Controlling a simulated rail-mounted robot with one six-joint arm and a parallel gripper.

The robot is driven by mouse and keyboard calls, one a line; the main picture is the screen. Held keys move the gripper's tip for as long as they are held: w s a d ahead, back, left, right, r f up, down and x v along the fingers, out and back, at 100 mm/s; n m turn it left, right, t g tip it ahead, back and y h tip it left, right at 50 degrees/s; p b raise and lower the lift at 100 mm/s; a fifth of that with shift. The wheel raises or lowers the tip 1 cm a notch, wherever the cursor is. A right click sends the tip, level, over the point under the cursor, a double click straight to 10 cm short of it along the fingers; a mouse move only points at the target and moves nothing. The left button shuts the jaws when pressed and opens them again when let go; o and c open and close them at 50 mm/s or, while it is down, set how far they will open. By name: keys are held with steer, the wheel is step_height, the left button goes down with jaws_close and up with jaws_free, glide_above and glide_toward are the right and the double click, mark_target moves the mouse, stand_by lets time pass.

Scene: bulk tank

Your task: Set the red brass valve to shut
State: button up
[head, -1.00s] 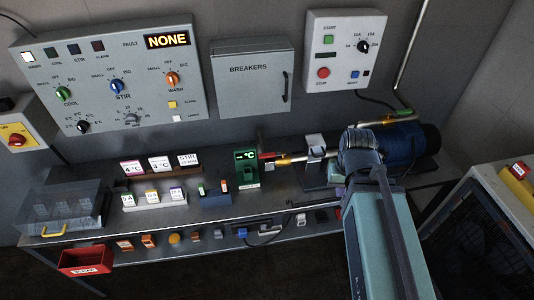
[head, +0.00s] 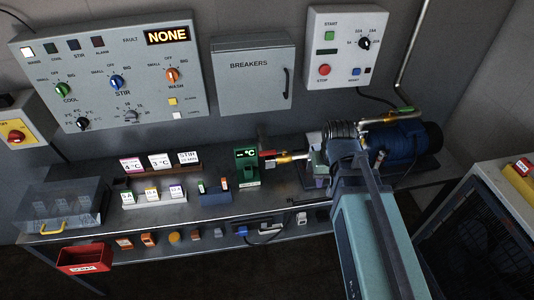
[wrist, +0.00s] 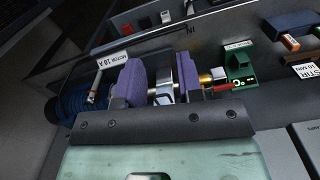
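The red brass valve shows in the head view as a brass body (head: 285,159) with a short red lever (head: 268,154). The lever points left, roughly in line with the body, close to the green display unit. In the wrist view the red lever (wrist: 223,87) and brass body (wrist: 207,79) lie just right of my fingers. My gripper (wrist: 158,80) has its two purple fingers apart, with a silver fitting visible in the gap. I cannot tell whether they touch it. In the head view my gripper (head: 314,166) is right of the valve, and my arm hides part of the pipe.
The green display unit (head: 247,167) stands beside the lever's left end. A blue motor (head: 405,142) lies behind and right of my gripper. Label blocks (head: 160,163) and a clear box (head: 65,205) stand on the bench to the left. Some bare bench lies before the valve.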

steer(key=shift+o, duration=1.1)
steer(key=w+a+f+n+b, duration=0.2)
steer(key=w+a+f+n, duration=0.2)
steer(key=w+a, duration=0.7)
steer(key=w+n, duration=0.2)
steer(key=w, duration=0.2)
steer(key=shift+b, duration=0.35)
steer(key=n, duration=1.4)
glide_above(266, 152)
step_height(266, 152, down, 12)
steer(key=b, duration=1.1)
steer(key=shift+s+r, duration=0.1)
steer(key=shift+r, duration=0.25)
jaws_close()
